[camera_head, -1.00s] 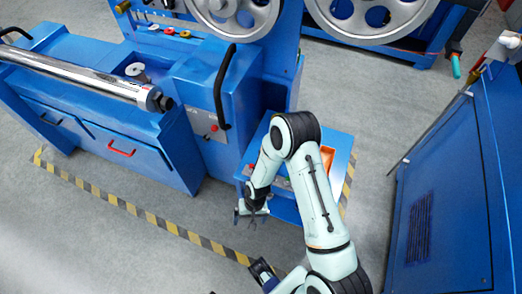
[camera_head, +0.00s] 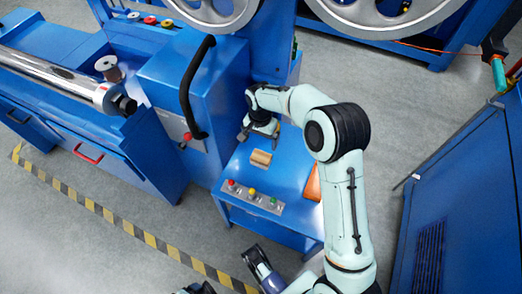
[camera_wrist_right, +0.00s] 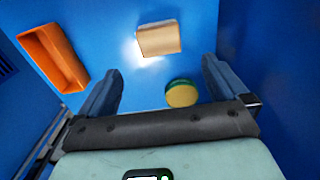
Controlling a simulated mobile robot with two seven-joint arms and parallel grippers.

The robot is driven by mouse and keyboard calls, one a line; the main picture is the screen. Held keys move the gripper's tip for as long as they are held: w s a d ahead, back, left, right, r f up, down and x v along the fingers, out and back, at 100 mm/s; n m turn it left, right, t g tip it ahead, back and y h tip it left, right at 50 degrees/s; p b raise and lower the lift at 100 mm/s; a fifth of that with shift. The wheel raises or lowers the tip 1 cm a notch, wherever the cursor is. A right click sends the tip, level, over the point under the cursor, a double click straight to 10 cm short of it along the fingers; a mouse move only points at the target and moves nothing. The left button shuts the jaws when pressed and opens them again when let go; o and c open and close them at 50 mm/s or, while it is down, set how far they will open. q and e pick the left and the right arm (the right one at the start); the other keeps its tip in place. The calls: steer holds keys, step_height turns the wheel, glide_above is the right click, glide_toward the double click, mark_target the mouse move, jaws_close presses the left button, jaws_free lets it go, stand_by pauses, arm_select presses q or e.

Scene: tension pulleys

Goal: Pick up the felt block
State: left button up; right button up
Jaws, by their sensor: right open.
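The felt block appears as a small tan block (camera_head: 261,158) lying on the blue bench top in the head view. It also shows near the top middle of the right wrist view (camera_wrist_right: 159,39), ahead of the fingertips and clear of them. My right gripper (camera_head: 260,130) is over the bench, just beyond the block in the head view. In the wrist view its two fingers (camera_wrist_right: 162,68) are spread wide with nothing between their tips. Dark parts of mine show at the head view's lower edge; whether the left gripper is open or shut cannot be made out.
A round green piece with a yellow top (camera_wrist_right: 182,93) stands near the right finger. An orange tray (camera_wrist_right: 52,58) lies to the left; it shows partly behind my arm in the head view (camera_head: 313,184). A button panel (camera_head: 252,197) lines the bench front. A machine with a black handle (camera_head: 192,90) stands left.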

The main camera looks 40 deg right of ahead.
mark_target(261, 156)
step_height(261, 156, down, 9)
steer(key=shift+s+r+b, duration=0.1)
steer(key=shift+r+b, duration=0.1)
steer(key=shift+b, duration=0.8)
step_height(261, 156, down, 4)
steer(key=shift+d+r+b, duration=0.1)
steer(key=shift+r+b, duration=0.15)
steer(key=shift+b, duration=0.4)
steer(key=shift+f, duration=0.65)
arm_select(q)
steer(key=w+a+f+t, duration=0.1)
steer(key=w+a+f, duration=0.1)
steer(key=w+f, duration=0.1)
steer(key=shift+w+a+f+y, duration=0.3)
steer(key=shift+f+y, duration=0.1)
steer(key=shift+f, duration=0.25)
arm_select(e)
steer(key=c, duration=0.9)
